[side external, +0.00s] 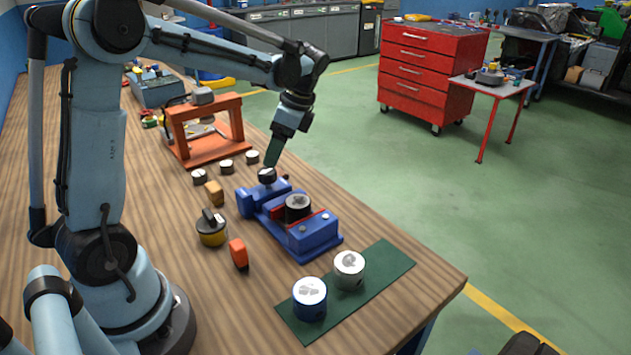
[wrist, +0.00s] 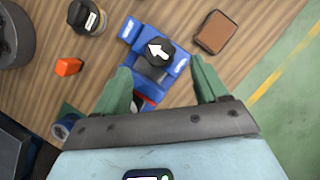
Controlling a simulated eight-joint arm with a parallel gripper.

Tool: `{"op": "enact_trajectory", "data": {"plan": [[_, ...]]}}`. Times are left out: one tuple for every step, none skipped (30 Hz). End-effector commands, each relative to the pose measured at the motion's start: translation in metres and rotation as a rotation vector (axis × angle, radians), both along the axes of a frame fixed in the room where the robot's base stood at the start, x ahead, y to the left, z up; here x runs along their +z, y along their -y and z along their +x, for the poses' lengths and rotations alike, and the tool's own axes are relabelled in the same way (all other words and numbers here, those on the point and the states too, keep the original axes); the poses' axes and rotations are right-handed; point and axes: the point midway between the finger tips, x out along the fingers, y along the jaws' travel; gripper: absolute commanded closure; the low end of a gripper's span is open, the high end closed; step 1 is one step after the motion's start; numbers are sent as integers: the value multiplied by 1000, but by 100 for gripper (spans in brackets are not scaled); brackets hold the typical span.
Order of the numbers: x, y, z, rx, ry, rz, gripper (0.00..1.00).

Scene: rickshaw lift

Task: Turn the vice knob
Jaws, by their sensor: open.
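The blue vice (side external: 316,236) stands on the wooden bench with a round, light-topped part between its red-edged jaws. Its black knob (side external: 267,175) is at the end nearer my gripper. In the wrist view the knob (wrist: 165,59) carries a white arrow pointing toward the upper left. My gripper (side external: 272,157) is just above the knob in the side view. In the wrist view the green fingers of my gripper (wrist: 160,70) are spread apart, one toward each side of the knob, with nothing held. I cannot tell whether a finger touches the knob. My gripper hides part of the vice body.
A green mat (side external: 375,285) holds a blue cylinder (side external: 309,310) and a grey cylinder (side external: 349,279). A yellow-black container (side external: 212,238) and an orange block (side external: 238,253) stand left of the vice. An orange frame (side external: 188,148) is behind. A brown block (wrist: 215,32) lies right of the knob.

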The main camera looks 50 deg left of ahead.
Motion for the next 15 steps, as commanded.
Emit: {"op": "enact_trajectory", "data": {"plan": [[9,3,3,-1,0,0,27],[14,5,4,-1,0,0,27],[20,7,6,-1,0,0,27],[25,8,7,-1,0,0,27],[29,9,9,-2,0,0,27],[34,11,10,-2,0,0,27],[38,12,11,-1,0,0,27],[41,13,12,-1,0,0,27],[45,14,13,-1,0,0,27],[48,14,14,0,1,1,27],[50,15,15,0,1,1,27],[53,16,15,0,1,1,27],[54,16,16,0,1,1,27],[55,17,16,0,1,1,27],[57,17,17,0,1,0,27]]}}
